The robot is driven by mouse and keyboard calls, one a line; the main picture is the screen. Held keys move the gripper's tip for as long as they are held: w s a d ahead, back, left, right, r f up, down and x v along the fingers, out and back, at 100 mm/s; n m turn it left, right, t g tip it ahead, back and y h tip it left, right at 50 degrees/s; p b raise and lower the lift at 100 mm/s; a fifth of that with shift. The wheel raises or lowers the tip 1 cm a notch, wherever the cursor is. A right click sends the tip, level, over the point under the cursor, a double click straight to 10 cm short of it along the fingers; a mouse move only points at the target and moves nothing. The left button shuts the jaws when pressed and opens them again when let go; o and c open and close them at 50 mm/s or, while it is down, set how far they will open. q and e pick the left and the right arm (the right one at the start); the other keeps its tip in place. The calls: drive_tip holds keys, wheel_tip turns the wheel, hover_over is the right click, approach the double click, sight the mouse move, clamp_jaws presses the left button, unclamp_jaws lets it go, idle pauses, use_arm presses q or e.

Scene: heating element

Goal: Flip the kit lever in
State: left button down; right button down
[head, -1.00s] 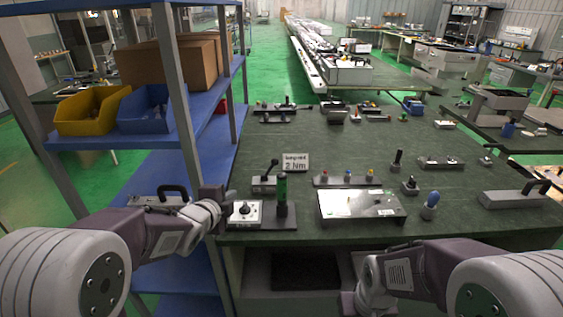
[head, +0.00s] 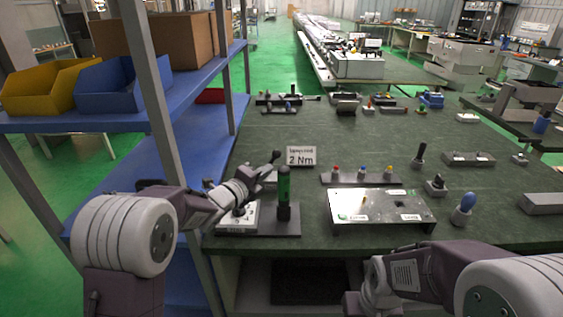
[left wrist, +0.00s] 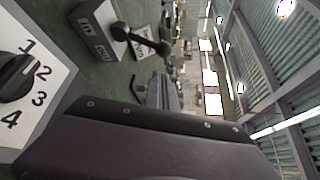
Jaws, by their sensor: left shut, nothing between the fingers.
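The kit lever is a dark rod with a round knob (head: 275,156) on a small grey box at the left front of the green bench, partly hidden by my left gripper in the head view. In the left wrist view the lever (left wrist: 143,41) runs from its pivot to the knob, and its box (left wrist: 92,30) carries an "IN" label. My left gripper (head: 248,180) is shut and empty, close beside the lever box and above the dial box; contact cannot be told. My right gripper (head: 352,302) is low before the bench's front edge, its fingers unclear.
A white dial box numbered 1 to 4 (left wrist: 40,85) and a green-topped cylinder (head: 284,186) stand close by the lever. A silver panel (head: 380,207) lies right. A blue shelf rack (head: 190,150) borders the left.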

sight(272, 160)
use_arm(q)
drive_tip(key=p+x, duration=0.1)
drive_tip(key=x, duration=0.8)
drive_tip(key=shift+w+d, duration=0.15)
drive_tip(key=shift+w, duration=0.1)
use_arm(e)
drive_tip(key=shift+r, duration=0.6)
drive_tip(key=shift+f, duration=0.15)
